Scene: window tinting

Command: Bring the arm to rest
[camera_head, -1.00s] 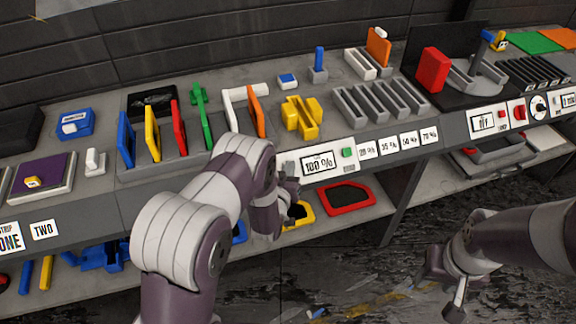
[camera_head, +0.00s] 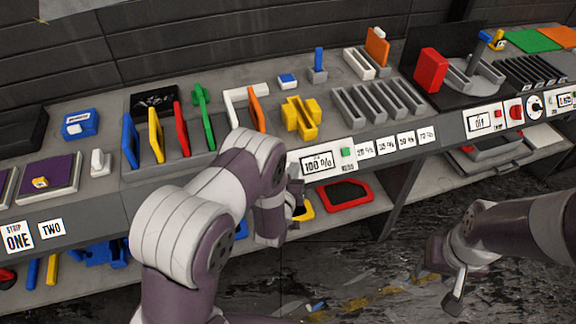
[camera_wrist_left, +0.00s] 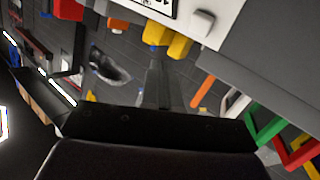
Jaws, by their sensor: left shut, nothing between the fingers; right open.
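My left arm (camera_head: 185,235) reaches up from the bottom of the head view, bent at the elbow. My left gripper (camera_head: 296,190) is at the bench's front edge, just left of the 100 % display (camera_head: 319,162), and is partly hidden by the wrist. In the left wrist view its fingers (camera_wrist_left: 160,75) are together with nothing held. My right gripper (camera_head: 438,282) hangs open and empty over the dark floor at the lower right of the head view.
Upright coloured panels (camera_head: 155,135) stand in a rack on the bench (camera_head: 265,90). A yellow block (camera_head: 300,118) and grey slotted rack (camera_head: 372,105) are right of them. Below is a shelf with a red frame (camera_head: 345,195). The floor (camera_head: 380,270) between the arms is mostly clear.

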